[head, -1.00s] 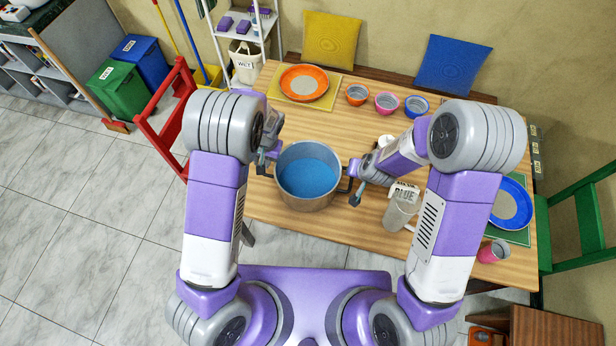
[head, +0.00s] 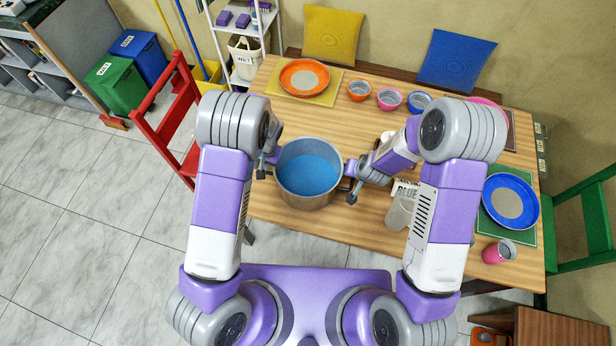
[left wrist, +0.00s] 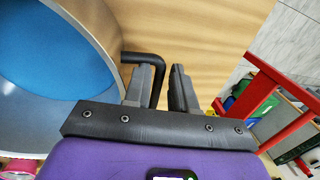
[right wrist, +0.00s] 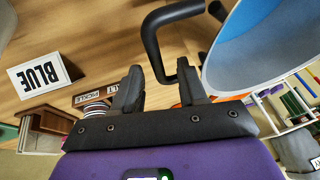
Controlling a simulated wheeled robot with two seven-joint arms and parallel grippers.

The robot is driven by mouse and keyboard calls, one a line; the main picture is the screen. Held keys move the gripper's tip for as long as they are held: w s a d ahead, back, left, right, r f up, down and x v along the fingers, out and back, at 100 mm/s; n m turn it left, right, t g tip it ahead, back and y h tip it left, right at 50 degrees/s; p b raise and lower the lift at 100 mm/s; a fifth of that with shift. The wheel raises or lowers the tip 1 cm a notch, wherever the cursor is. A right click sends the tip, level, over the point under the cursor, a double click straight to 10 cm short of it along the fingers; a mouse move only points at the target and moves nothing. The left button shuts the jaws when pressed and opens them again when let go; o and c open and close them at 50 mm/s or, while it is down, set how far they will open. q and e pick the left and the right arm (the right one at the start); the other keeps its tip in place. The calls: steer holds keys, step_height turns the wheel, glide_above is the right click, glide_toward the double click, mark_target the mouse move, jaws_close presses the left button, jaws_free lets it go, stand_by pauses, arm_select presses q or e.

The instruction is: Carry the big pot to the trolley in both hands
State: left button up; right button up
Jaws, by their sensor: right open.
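The big pot (head: 308,198) is a grey metal pot with blue inside, standing upright on the wooden table (head: 330,232). It has a black handle on each side. My left gripper (head: 267,163) is at the pot's left side. In the left wrist view, its fingers (left wrist: 162,88) are apart, with the left handle (left wrist: 157,62) between them and a gap beside it. My right gripper (head: 350,182) is at the pot's right side. In the right wrist view, its fingers (right wrist: 160,88) are wide apart, with the right handle (right wrist: 152,42) between or just beyond them. I make out no trolley.
A red chair (head: 170,118) is at left and a green chair (head: 590,215) at right.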

arm_select(q)
steer(key=shift+w+a+f, duration=0.1)
steer(key=shift+a+f, duration=0.1)
steer(key=shift+f, duration=0.75)
steer(key=shift+a+f, duration=0.15)
steer(key=shift+f, duration=0.75)
arm_select(e)
steer(key=shift+x, duration=1.85)
arm_select(q)
steer(key=shift+c, duration=0.3)
arm_select(e)
steer(key=shift+c, duration=0.2)
arm_select(q)
jaws_close()
arm_select(e)
steer(key=c, duration=0.5)
jaws_close()
